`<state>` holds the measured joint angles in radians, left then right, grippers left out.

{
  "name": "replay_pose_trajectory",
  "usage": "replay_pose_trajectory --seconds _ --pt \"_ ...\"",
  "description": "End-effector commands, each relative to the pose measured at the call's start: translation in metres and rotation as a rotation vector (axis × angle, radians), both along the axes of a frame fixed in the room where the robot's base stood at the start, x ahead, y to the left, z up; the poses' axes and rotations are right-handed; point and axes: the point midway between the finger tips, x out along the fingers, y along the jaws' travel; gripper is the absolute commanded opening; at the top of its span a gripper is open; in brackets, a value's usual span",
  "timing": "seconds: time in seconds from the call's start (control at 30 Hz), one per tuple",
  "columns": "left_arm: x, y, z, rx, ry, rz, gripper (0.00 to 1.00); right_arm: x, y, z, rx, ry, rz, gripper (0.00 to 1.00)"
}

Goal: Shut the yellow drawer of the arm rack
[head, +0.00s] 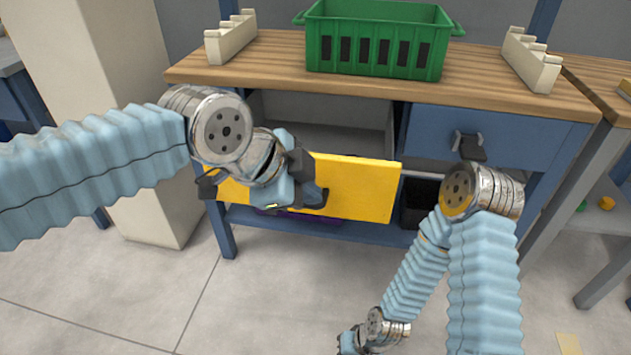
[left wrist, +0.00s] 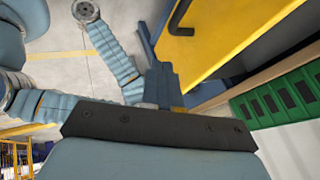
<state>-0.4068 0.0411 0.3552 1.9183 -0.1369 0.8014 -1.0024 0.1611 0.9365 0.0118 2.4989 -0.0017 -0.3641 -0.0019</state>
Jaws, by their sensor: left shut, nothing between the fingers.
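The yellow drawer (head: 360,188) of the blue workbench stands pulled out, with a grey opening above and behind its front. In the left wrist view its yellow front (left wrist: 225,30) fills the upper right, and a dark handle (left wrist: 180,14) shows on it. My left gripper (head: 318,196) is shut and empty, in front of the yellow front in the head view. Its fingertips (left wrist: 160,76) lie close to the drawer's edge in the wrist view; I cannot tell if they touch. My right gripper (head: 347,342) is low at the bottom edge, too small and cut off to read.
A blue drawer (head: 425,135) with a dark handle sits shut to the right. A green crate (head: 375,38) and two cream racks (head: 232,38) stand on the wooden top (head: 280,55). A beige pillar (head: 100,70) is at left. The floor in front is clear.

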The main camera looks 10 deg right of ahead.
Motion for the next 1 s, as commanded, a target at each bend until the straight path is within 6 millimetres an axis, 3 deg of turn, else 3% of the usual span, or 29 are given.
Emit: replay_pose_trajectory --seconds 0.33,0.6,1.0 --pt "0.024 -0.038 -0.062 0.002 0.004 -0.002 0.0 0.001 -0.002 -0.006 -0.003 -0.002 -0.004 0.0" --pt "0.058 -0.049 -0.06 -0.001 0.002 0.002 0.0 0.0 0.0 0.001 0.0 -0.001 -0.001 0.0" --pt "0.063 -0.05 -0.06 -0.001 0.001 0.002 0.0 0.0 0.0 0.001 0.0 0.0 0.0 0.0"
